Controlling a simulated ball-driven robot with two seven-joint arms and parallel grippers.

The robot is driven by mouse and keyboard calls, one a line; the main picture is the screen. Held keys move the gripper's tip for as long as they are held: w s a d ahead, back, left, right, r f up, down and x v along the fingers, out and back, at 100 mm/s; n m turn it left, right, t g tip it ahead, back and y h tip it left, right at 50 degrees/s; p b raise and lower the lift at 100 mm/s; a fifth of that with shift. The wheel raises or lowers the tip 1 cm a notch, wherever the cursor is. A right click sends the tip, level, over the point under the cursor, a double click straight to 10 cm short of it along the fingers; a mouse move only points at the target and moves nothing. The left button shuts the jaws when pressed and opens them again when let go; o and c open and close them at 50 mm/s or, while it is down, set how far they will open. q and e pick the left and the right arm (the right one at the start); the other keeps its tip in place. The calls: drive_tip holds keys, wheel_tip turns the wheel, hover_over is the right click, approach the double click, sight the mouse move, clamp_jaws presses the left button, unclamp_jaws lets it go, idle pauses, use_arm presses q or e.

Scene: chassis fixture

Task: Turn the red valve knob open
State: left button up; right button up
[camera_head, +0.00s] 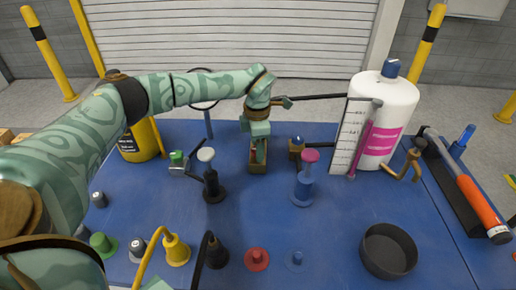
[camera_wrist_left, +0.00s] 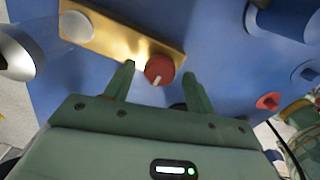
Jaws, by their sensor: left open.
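The red valve knob (camera_wrist_left: 159,69) is round with a white mark on its face, mounted at the end of a tan rectangular block (camera_wrist_left: 112,38). The block (camera_head: 256,168) also shows in the head view, standing on the blue table, with its top mostly hidden by my gripper. My left gripper (camera_head: 257,157) points down at the block. In the wrist view, my left gripper (camera_wrist_left: 160,70) is open, with one finger on each side of the red knob and a visible gap at both sides. My right gripper is not in view.
A black-based post with a grey top (camera_head: 211,178) stands left of the block. A blue post with a pink top (camera_head: 306,178) stands to the right. A white tank (camera_head: 385,110) is at the back right and a dark bowl (camera_head: 389,251) at the front right. A silver round knob (camera_wrist_left: 75,27) shares the block.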

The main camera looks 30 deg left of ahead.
use_arm(q)
drive_tip(key=shift+f, duration=0.3)
drive_tip(key=c, duration=1)
drive_tip(key=shift+o, duration=0.2)
